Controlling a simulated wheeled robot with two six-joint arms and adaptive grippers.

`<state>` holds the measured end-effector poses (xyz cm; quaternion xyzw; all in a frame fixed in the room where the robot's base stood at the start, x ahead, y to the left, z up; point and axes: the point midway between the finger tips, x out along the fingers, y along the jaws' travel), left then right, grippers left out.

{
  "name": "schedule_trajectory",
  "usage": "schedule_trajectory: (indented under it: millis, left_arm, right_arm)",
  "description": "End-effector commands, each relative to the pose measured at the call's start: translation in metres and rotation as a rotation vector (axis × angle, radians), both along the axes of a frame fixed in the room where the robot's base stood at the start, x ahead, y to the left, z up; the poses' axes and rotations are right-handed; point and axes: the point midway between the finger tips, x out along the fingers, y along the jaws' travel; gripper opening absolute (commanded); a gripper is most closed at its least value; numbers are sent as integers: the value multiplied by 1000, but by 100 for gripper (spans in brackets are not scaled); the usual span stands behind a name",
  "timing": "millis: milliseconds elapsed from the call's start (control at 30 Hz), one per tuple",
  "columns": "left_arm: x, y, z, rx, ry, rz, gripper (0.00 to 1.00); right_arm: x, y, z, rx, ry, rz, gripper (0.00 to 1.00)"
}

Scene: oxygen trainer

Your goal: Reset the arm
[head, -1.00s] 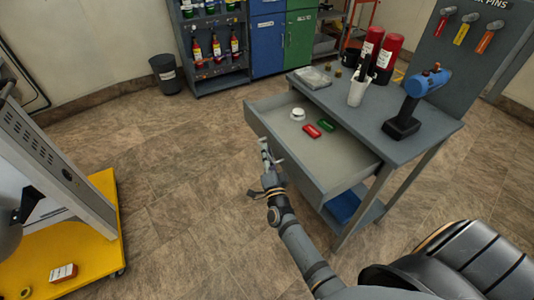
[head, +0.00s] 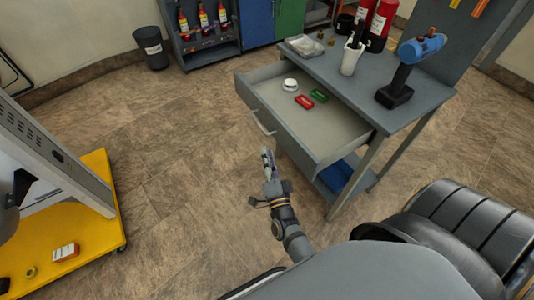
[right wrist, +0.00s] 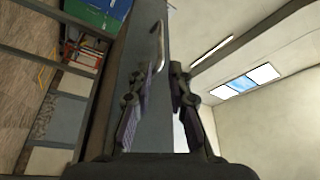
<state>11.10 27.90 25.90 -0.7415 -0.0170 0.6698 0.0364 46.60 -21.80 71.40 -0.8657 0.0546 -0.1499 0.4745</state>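My right gripper (head: 268,163) is just in front of the grey workbench's open drawer (head: 316,158), below its handle (head: 262,123) in the head view. It appears apart from the handle. In the right wrist view its two fingers (right wrist: 158,108) are spread with nothing held between them. The handle (right wrist: 157,48) shows beyond the fingertips, against the drawer front. My left gripper is not in view.
The drawer holds a white round item (head: 290,84), a red block (head: 304,102) and a green block (head: 319,95). A blue drill (head: 411,65) stands on the workbench (head: 360,92). A yellow platform (head: 98,222) stands at left. Floor between is clear.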

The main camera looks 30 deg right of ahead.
Motion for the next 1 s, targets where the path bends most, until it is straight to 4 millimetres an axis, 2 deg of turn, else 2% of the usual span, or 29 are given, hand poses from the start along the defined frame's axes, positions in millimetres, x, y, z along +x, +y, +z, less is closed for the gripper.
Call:
schedule_trajectory:
  millis: [267,367,467,500,567,600,633,700,767,800,900,1000]
  left_arm:
    - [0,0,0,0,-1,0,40]
    - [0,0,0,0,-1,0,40]
    - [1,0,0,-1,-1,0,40]
    - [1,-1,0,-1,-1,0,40]
    - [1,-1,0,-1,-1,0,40]
    - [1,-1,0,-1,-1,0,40]
    - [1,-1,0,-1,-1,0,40]
    - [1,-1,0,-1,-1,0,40]
    - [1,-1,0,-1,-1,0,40]
    - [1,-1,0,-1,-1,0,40]
    - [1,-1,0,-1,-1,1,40]
    - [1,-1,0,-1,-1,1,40]
  right_arm:
    - [0,0,-1,-1,4,1,19]
    - [0,4,-23,-30,63,19,19]
    - [-4,14,-82,-112,233,73,19]
    - [-10,18,-114,-159,324,104,19]
    - [-25,23,-167,-239,474,159,19]
    - [-39,24,-201,-292,573,197,19]
    - [-50,24,-225,-331,646,228,19]
    - [-83,21,-279,-423,814,301,19]
    - [-116,15,-320,-496,952,367,19]
    - [-138,10,-344,-543,1039,411,19]
    - [-195,-6,-390,-637,1228,513,19]
    - [-246,-22,-420,-709,1383,606,19]
